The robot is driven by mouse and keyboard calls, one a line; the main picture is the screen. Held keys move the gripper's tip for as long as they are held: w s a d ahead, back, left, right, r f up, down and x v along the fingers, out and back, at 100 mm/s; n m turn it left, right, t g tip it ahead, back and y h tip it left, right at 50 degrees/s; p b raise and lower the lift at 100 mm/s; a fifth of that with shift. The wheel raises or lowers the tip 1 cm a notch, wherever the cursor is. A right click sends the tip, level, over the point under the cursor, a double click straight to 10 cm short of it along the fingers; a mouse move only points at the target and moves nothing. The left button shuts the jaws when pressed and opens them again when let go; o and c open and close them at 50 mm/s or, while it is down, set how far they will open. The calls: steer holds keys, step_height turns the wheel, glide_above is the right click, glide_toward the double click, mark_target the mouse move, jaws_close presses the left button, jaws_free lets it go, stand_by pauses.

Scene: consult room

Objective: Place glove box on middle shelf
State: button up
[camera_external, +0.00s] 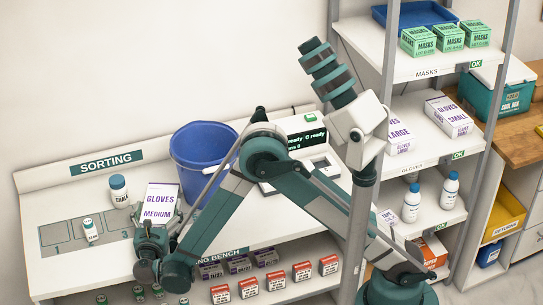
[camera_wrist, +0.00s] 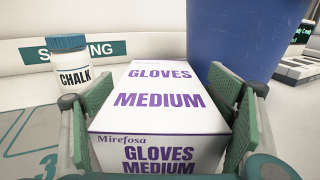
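The glove box (camera_external: 160,202) is white with purple "GLOVES MEDIUM" lettering. It is at the sorting bench, between the chalk bottle and the blue bucket. My gripper (camera_external: 155,235) is at its near side. In the wrist view the box (camera_wrist: 160,100) lies between the two green finger pads of my gripper (camera_wrist: 165,115), one on each side and very close. I cannot tell whether both pads press on it. Its underside is hidden. The middle shelf (camera_external: 420,160), labelled "GLOVES", stands at the right and holds white-and-purple glove boxes (camera_external: 449,117) at its right and left.
A blue bucket (camera_external: 200,150) stands just right of the box, and a chalk bottle (camera_external: 119,190) stands left. The shelf above holds green mask boxes (camera_external: 450,37); the one below holds white bottles (camera_external: 411,203). A grey post (camera_external: 388,70) edges the rack. The middle shelf's front centre looks bare.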

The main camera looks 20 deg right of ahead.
steer(key=c, duration=0.7)
steer(key=shift+c, duration=0.4)
steer(key=shift+r, duration=0.15)
steer(key=shift+r+p, duration=0.3)
steer(key=shift+r, duration=0.2)
steer(key=shift+s+a+r+p, duration=0.1)
steer(key=shift+s+r+p, duration=0.15)
steer(key=shift+r, duration=0.35)
steer(key=shift+s+a+r+p, duration=0.15)
steer(key=shift+r+p, duration=0.15)
steer(key=shift+r, duration=0.3)
steer(key=p+v, duration=0.3)
steer(key=v, duration=1.4)
steer(key=shift+s+f, duration=0.1)
steer(key=shift+f, duration=0.05)
steer(key=shift+c, duration=0.2)
